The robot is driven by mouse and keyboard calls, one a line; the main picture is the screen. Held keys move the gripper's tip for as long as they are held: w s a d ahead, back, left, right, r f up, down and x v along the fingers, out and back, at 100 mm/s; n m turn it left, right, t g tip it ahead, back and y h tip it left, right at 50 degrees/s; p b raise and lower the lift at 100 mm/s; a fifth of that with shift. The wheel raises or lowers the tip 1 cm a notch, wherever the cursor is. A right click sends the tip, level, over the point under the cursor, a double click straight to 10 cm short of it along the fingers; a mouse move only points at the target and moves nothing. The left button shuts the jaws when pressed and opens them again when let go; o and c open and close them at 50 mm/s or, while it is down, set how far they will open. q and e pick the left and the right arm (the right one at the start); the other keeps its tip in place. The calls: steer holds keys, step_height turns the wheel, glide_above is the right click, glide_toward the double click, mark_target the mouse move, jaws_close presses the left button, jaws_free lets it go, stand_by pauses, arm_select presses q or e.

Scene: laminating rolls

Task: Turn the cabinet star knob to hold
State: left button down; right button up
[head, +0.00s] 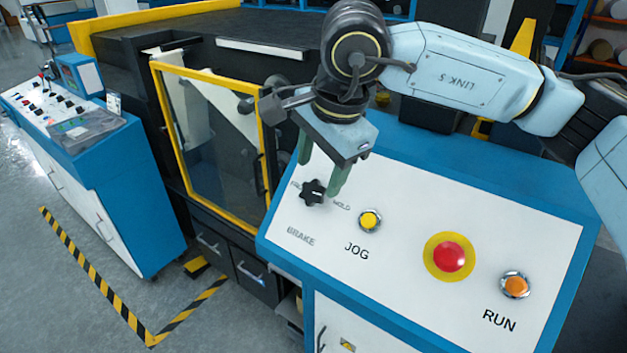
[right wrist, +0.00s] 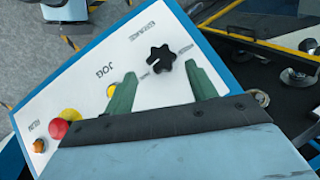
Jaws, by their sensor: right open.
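The black star knob (head: 313,192) sits on the white face of the blue-edged cabinet (head: 405,268), above the word BRAKE. A HOLD label is at its right; another label at its left is partly hidden. I cannot tell which label the knob points to. My right gripper (head: 319,176) is open, pointing down, with its green fingers either side of the knob in the picture. In the right wrist view, the knob (right wrist: 161,60) shows just beyond the open fingertips (right wrist: 160,72), with gaps on both sides; no contact is visible. My left gripper is not in view.
A yellow JOG button (head: 369,220), a red emergency button (head: 449,257) and an orange RUN button (head: 515,284) stand on the same face, right of the knob. A yellow-framed guard door (head: 216,135) stands close at the left. A second console (head: 100,190) is farther left.

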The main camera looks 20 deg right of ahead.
mark_target(313, 190)
steer(key=x, duration=0.4)
steer(key=shift+w, duration=0.1)
steer(key=shift+w+f+p, duration=0.15)
steer(key=shift+f+p, duration=0.15)
steer(key=shift+f, duration=0.15)
steer(key=c, duration=1)
steer(key=b, duration=0.3)
steer(key=shift+f+m+t, duration=0.25)
steer(key=shift+m+t, duration=0.15)
steer(key=shift+r+b, duration=0.1)
steer(key=shift+b, duration=0.45)
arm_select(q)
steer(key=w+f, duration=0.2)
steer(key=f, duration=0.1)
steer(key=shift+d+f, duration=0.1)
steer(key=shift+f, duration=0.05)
arm_select(e)
steer(key=shift+r, duration=0.1)
steer(key=o, duration=1)
